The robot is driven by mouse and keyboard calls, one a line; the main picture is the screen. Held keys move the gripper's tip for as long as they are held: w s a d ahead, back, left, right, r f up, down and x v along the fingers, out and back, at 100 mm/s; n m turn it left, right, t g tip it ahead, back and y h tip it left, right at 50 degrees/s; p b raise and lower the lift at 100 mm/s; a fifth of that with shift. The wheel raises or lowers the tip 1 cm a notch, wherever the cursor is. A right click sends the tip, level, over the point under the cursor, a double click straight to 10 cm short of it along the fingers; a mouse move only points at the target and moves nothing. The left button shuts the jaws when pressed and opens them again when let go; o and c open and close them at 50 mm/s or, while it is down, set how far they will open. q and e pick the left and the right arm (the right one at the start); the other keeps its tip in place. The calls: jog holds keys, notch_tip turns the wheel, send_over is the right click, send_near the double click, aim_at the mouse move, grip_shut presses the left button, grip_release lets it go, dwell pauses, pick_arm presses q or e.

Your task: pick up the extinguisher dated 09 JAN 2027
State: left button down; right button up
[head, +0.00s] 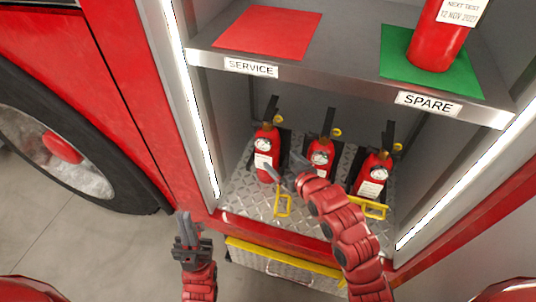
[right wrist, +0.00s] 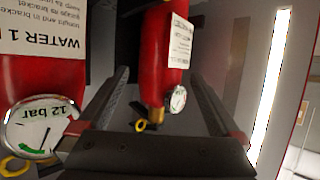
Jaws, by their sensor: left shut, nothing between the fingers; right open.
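Three red extinguishers stand on the lower compartment floor in the head view: a left one (head: 266,150), a middle one (head: 320,157) and a right one (head: 372,177). Their labels are too small to read for a date. My right gripper (head: 282,164) is open in front of the left and middle ones. In the right wrist view, a red extinguisher with a label (right wrist: 179,42) shows between the open fingers, apart from them. Another, with a 12 bar gauge (right wrist: 30,128), is close at the left. My left gripper (head: 186,229) is shut and empty outside the compartment.
Above is a shelf with a red mat (head: 268,32) marked SERVICE and a green mat (head: 400,68) marked SPARE. An extinguisher (head: 437,45) labelled 12 NOV 2027 stands on the green mat. The shelf edge (head: 300,77) overhangs the lower compartment. A yellow-edged step (head: 285,262) is in front.

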aim_at(273, 154)
jog(key=x, duration=0.3)
jog(key=shift+r, duration=0.1)
jog(key=shift+f+x, duration=0.15)
jog(key=shift+x, duration=1.2)
jog(key=shift+f+x, duration=0.15)
jog(key=shift+x, duration=1.2)
jog(key=shift+s, duration=0.2)
jog(key=shift+c, duration=0.3)
jog(key=shift+r, duration=0.15)
grip_shut()
